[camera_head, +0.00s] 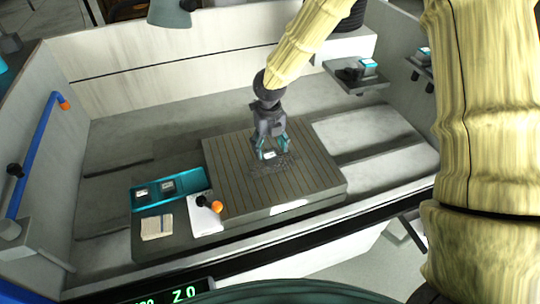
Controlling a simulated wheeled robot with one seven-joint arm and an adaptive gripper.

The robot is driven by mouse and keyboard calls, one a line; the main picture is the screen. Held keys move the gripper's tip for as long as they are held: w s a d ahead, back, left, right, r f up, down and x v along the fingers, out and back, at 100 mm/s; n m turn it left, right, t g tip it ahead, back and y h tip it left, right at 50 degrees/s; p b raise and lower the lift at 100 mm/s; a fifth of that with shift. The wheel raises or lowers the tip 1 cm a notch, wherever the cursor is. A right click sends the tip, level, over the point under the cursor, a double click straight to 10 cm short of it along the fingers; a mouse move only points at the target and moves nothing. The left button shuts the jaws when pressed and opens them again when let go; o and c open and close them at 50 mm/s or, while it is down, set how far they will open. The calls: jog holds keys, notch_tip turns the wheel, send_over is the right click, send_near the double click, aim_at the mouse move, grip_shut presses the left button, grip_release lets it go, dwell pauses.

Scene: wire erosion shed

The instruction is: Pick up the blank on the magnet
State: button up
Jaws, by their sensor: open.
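The magnet (230,173) is a wide grey block with a ribbed top in the middle of the machine bed. A small pale blank (270,155) shows on it, between the teal fingertips of my gripper (272,151). My gripper points down and is open, with one finger on each side of the blank. I cannot tell whether either finger touches it. The gripper partly hides the blank and the magnet behind it.
A teal tray (149,206) with small blocks stands left of the magnet. Near it are a pale notepad (157,227) and a white sheet (204,220) with an orange-ended item (217,206). Ledges with small blocks (367,67) are at upper right. Walls enclose the bed.

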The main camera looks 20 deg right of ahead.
aim_at(270, 155)
jog(key=shift+f+p, duration=0.5)
jog(key=shift+f, duration=1.15)
jog(key=c, duration=1.4)
jog(key=shift+o, duration=0.2)
jog(key=shift+r, duration=0.2)
